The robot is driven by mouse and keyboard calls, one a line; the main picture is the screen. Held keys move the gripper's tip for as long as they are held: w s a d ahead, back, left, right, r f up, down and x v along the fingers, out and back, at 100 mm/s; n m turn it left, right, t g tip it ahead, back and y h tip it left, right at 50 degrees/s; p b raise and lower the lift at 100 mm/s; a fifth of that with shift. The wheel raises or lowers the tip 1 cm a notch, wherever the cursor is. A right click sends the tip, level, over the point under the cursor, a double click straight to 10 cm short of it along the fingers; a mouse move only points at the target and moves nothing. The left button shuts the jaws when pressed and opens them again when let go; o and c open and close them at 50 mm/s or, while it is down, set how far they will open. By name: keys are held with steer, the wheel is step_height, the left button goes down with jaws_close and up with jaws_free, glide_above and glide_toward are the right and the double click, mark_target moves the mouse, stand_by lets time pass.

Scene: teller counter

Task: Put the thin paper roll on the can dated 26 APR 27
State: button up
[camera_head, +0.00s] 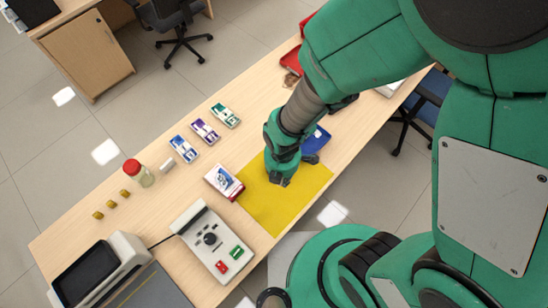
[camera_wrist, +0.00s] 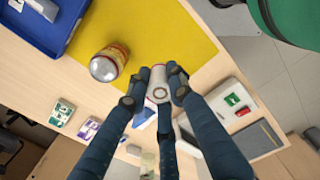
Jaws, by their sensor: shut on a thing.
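My gripper (camera_head: 281,181) is above the yellow mat (camera_head: 262,208). In the wrist view, its fingers (camera_wrist: 158,86) are closed around a white paper roll (camera_wrist: 160,93) whose round end with a ring-shaped core faces the camera. A can (camera_wrist: 108,62) with a silver top and a red and gold label stands on the yellow mat, beside the held roll and apart from it. No date is readable on it. In the head view my gripper and arm seem to hide the can, and the held roll cannot be made out.
A blue tray (camera_head: 316,139) lies beyond the mat. A red-lidded jar (camera_head: 140,174), a small white cylinder (camera_head: 166,165) and several small packs (camera_head: 205,131) line the far side.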

steer(key=shift+m, duration=0.5)
steer(key=s+d, duration=0.1)
steer(key=d, duration=0.1)
steer(key=s+d, duration=0.2)
steer(key=shift+s+d, duration=0.1)
steer(key=shift+d, duration=0.2)
steer(key=shift+a, duration=0.1)
steer(key=w+a, duration=0.2)
steer(key=w, duration=0.3)
steer(key=w+a+f, duration=0.1)
steer(key=w+a, duration=0.1)
steer(key=w, duration=0.2)
steer(key=w+a+b, duration=0.1)
steer(key=w+a, duration=0.1)
steer(key=w, duration=0.3)
steer(key=shift+w+a+f, duration=0.15)
steer(key=shift+w+f, duration=0.05)
steer(key=shift+w, duration=0.15)
steer(key=shift+f+b, duration=0.3)
steer(key=shift+f, duration=1.45)
steer(key=shift+f, duration=0.15)
steer(key=o, duration=0.8)
